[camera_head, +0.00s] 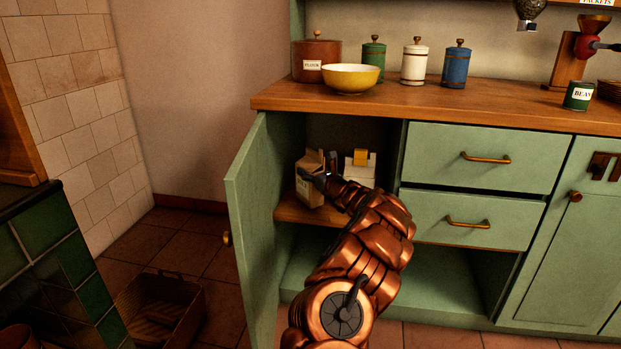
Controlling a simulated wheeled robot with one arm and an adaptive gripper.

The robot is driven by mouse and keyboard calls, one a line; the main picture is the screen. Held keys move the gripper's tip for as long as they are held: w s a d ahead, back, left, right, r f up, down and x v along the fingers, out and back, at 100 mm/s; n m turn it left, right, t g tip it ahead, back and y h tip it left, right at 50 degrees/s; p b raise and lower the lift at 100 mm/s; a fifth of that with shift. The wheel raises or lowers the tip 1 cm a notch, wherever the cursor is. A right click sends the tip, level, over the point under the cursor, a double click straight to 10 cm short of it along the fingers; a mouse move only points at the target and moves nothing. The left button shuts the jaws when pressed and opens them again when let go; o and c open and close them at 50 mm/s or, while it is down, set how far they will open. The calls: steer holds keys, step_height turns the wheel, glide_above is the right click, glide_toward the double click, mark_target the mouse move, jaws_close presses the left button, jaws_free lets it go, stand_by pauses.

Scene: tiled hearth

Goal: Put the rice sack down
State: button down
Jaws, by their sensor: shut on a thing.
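A tan paper sack (311,162), which I take for the rice sack, is inside the open green cupboard. Its base is at or just above the wooden shelf (290,210); I cannot tell whether it touches. My arm reaches in from the lower front. My gripper (313,179) is shut on the sack at its middle, and the fingers hide part of its front. The sack leans slightly.
A white carton with a yellow top (360,161) stands right of the sack, partly behind my arm. The cupboard door (250,235) is swung open on the left. The counter above (440,103) holds a yellow bowl (351,79) and several canisters. A basket (160,310) is on the floor.

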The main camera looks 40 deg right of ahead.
steer(key=shift+f, duration=0.45)
steer(key=c, duration=0.5)
jaws_free()
steer(key=s+a+p, duration=0.2)
steer(key=s+p, duration=0.1)
steer(key=s, duration=0.8)
steer(key=shift+s, duration=0.4)
steer(key=shift+a, duration=0.1)
steer(key=shift+r, duration=0.2)
